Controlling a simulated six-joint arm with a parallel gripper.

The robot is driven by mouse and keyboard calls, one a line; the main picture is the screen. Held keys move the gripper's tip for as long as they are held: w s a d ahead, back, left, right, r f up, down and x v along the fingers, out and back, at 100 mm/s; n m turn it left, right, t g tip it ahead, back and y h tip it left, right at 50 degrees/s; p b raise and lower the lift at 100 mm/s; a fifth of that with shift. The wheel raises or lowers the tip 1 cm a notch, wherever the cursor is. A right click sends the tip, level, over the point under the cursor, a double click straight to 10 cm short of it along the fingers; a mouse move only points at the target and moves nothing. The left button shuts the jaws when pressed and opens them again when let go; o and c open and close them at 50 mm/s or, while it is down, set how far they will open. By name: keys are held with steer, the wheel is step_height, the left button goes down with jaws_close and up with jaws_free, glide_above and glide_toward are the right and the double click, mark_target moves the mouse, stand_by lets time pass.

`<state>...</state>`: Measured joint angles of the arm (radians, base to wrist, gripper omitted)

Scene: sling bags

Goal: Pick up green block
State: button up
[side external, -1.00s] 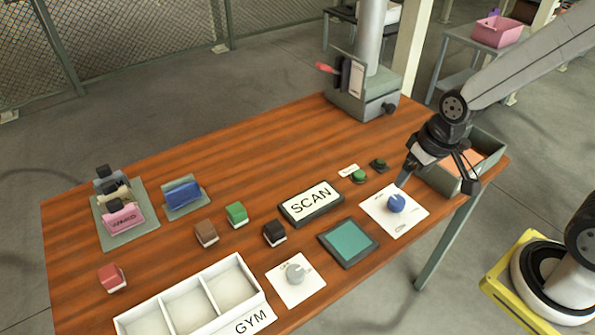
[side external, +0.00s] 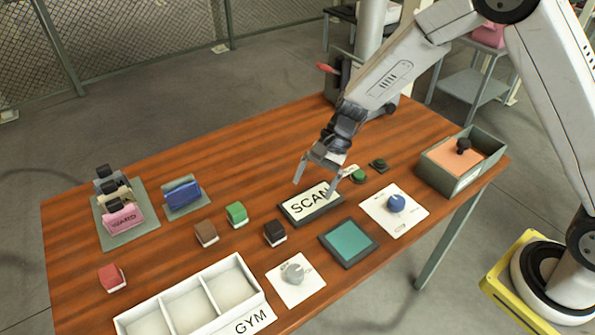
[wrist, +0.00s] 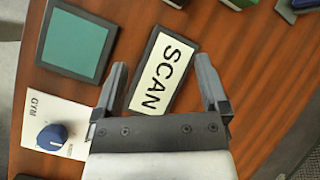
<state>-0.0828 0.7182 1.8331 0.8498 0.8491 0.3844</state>
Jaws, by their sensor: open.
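The green block (side external: 236,213) has a pale base and stands on the wooden table, left of the SCAN sign. At the top edge of the wrist view a green block (wrist: 238,3) is partly cut off. My gripper (side external: 315,192) is open and empty above the SCAN sign, to the right of the green block and apart from it. In the wrist view the two fingers of my gripper (wrist: 160,66) stand on either side of the sign.
A brown block (side external: 206,233) and a black block (side external: 274,233) stand near the green block. The SCAN sign (side external: 301,210), teal pad (side external: 348,241), white GYM tray (side external: 240,318) and blue bag (side external: 183,194) lie around. Bare table lies behind the green block.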

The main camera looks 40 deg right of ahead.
mark_target(230, 217)
steer(key=w+a+f+m+y, duration=0.1)
steer(key=w+a+m+y, duration=0.1)
steer(key=a, duration=0.1)
steer(key=w+a+f+m+y, duration=0.2)
steer(key=w+a, duration=0.1)
steer(key=w+a+f+m+y, duration=0.1)
steer(key=w+a+f, duration=0.1)
steer(key=a, duration=0.1)
steer(key=shift+w+m+y, duration=0.3)
steer(key=shift+m+y, duration=0.1)
steer(key=shift+w+a+f+m+t+y, duration=0.2)
steer(key=shift+w+a+m+t+y, duration=0.1)
steer(key=shift+w+a+m+y, duration=0.15)
steer(key=shift+x, duration=1.35)
steer(key=shift+x, duration=2.6)
jaws_close()
